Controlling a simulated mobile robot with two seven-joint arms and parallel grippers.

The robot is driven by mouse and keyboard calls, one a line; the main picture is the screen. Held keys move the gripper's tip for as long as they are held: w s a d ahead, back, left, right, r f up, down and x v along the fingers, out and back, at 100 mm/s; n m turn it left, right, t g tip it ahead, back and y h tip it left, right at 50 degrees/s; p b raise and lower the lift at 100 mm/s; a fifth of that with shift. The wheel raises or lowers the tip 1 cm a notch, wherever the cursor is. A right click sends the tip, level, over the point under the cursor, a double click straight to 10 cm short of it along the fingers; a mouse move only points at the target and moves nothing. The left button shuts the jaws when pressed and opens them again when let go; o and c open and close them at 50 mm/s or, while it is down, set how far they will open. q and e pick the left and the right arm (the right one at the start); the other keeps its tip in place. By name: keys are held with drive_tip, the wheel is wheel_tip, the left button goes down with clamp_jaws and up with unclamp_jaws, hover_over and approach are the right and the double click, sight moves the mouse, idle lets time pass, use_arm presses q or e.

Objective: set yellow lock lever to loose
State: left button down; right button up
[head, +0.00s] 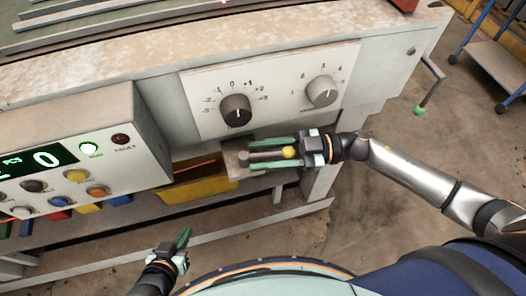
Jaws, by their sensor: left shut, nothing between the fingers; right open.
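The lock lever is a grey bar with a yellow ball knob (290,152) at its right end. It lies roughly level across a metal plate (232,160) below the dial panel. My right gripper (270,156) is open, with one green finger above the lever and one below it. The knob sits between the fingers near the palm; I cannot tell whether either finger touches it. My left gripper (184,239) is shut and empty, low in the picture and well away from the lever.
A white panel above carries a dark dial (236,110) and a light dial (322,91). A control box (80,150) with a green display and buttons stands at the left. A yellow bin (200,185) is below the plate. A green-tipped crank (420,109) hangs at the right.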

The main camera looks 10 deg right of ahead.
clamp_jaws()
idle(0.3)
idle(1.1)
